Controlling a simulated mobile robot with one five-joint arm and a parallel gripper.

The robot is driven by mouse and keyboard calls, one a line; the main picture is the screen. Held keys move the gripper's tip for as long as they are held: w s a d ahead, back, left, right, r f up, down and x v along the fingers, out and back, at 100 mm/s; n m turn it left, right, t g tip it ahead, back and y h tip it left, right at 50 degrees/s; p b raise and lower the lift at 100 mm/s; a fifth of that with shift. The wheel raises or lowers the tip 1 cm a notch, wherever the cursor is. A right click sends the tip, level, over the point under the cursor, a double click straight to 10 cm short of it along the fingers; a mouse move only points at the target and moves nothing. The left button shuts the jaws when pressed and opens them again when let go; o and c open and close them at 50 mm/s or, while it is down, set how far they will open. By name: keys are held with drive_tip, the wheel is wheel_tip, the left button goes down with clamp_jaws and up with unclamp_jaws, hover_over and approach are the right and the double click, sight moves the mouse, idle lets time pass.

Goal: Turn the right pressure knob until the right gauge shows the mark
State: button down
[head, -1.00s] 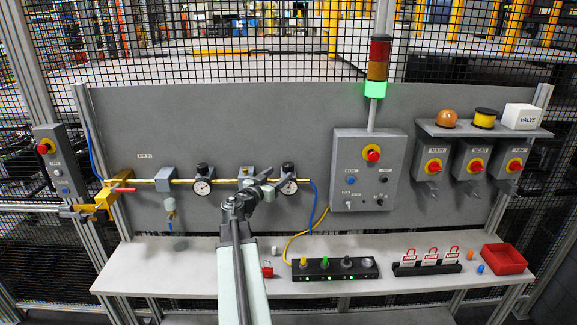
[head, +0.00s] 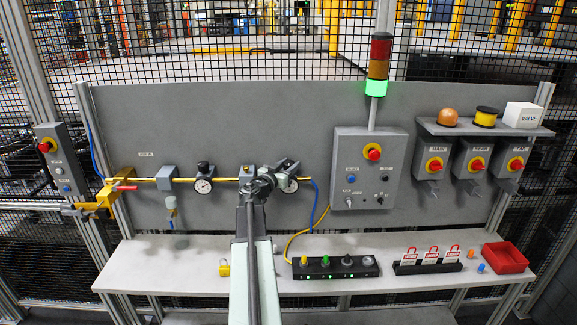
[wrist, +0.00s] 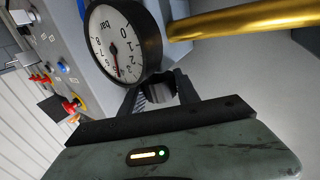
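The right gauge (head: 291,186) is on the yellow pipe, partly behind my gripper in the head view. In the wrist view its white dial (wrist: 118,45) is large and turned on its side; a red line and a dark needle show towards the high numbers, but their exact match is hard to read. The right pressure knob (head: 287,165) sits above that gauge. My gripper (head: 276,171) is at the knob. In the wrist view its fingers (wrist: 158,92) stand apart with a dark grey round part between them; contact is hidden.
The left gauge (head: 203,186) and its knob are to the left on the yellow pipe (head: 225,180). A grey control box (head: 365,170) stands right of my gripper.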

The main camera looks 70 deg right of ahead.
drive_tip(key=shift+a+t, duration=0.1)
drive_tip(key=shift+t, duration=0.3)
drive_tip(key=n+t, duration=0.3)
drive_tip(key=shift+t, duration=0.4)
drive_tip(key=n+t, duration=0.3)
drive_tip(key=t, duration=0.2)
drive_tip(key=shift+y, duration=0.4)
drive_tip(key=n+t+y, duration=0.2)
drive_tip(key=t, duration=0.1)
drive_tip(key=n+t+y, duration=0.1)
drive_tip(key=n+t, duration=0.2)
drive_tip(key=shift+d+y, duration=0.2)
drive_tip(key=shift+y, duration=0.2)
drive_tip(key=n+t+y, duration=0.2)
drive_tip(key=y, duration=0.1)
drive_tip(key=n+t+y, duration=0.2)
drive_tip(key=n+y, duration=0.1)
drive_tip(key=y, duration=0.1)
drive_tip(key=shift+t, duration=0.4)
drive_tip(key=shift+w+a+n+t+y, duration=0.1)
drive_tip(key=shift+n+t+y, duration=0.15)
drive_tip(key=shift+n+y, duration=1.1)
drive_tip(key=shift+a+n+t+y, duration=0.1)
drive_tip(key=shift+n+t+y, duration=0.15)
drive_tip(key=shift+n+y, duration=1.1)
drive_tip(key=shift+m+y, duration=0.3)
drive_tip(key=shift+y, duration=0.5)
